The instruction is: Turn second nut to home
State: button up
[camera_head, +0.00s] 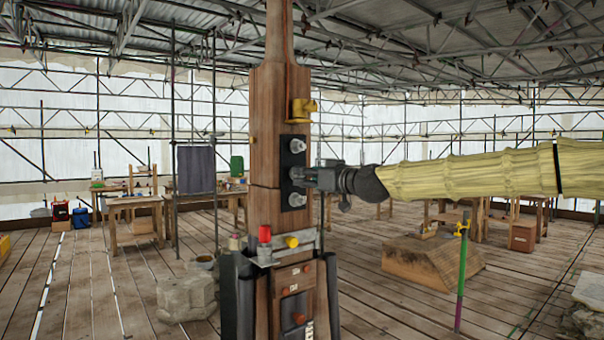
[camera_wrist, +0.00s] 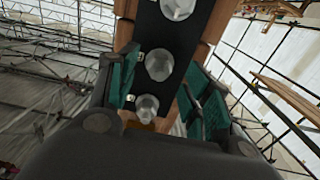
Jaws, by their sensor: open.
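A tall wooden post (camera_head: 268,205) carries a black plate (camera_head: 285,182) with silver nuts in a column. The upper nut (camera_head: 298,146) and lower nut (camera_head: 296,199) show clearly in the head view. The middle nut is largely hidden there behind my gripper (camera_head: 305,177), which reaches in from the right, level with it. In the wrist view my gripper (camera_wrist: 161,68) is open, with teal pads on both sides. The middle nut (camera_wrist: 159,65) appears between the pads, apart from both; I cannot tell its exact depth between them. Another nut (camera_wrist: 147,106) shows nearer the palm, and one (camera_wrist: 178,8) at the top edge.
A yellow fitting (camera_head: 302,110) sits on the post above the plate. Below is a metal bracket (camera_head: 287,249) with a red knob (camera_head: 265,234). A wooden block (camera_head: 432,262) and a green stand (camera_head: 462,275) are on the floor at right; benches stand behind.

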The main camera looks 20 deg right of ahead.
jog(key=shift+p+x, duration=0.55)
jog(key=shift+x, duration=1.2)
jog(key=c, duration=1)
